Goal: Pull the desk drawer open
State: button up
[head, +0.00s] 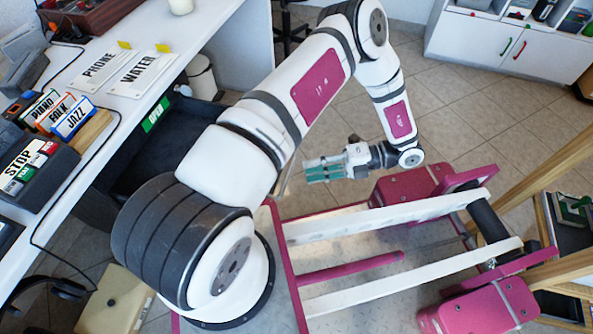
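The white desk (200,45) runs along the left side. A green OPEN label (155,113) sits at its right edge. Below and right of the label is a dark, box-like hollow (150,158), partly hidden behind my arm. It looks like the desk drawer standing out from under the desktop, but I cannot tell how far; its handle does not show. My gripper (323,169), with green finger pads, hangs over the floor right of the dark box, apart from it and pointing left. It appears empty; the finger gap is too small to judge.
A white bin (201,78) stands beside the desk's end panel. PHONE and WATER cards (143,72) and labelled boxes (28,165) lie on the desk. A white cabinet (510,48) stands at the back right. Tiled floor (460,110) is clear beyond my arm.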

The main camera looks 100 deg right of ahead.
jog(key=v, duration=0.5)
jog(key=shift+w, duration=0.1)
dwell(0.4)
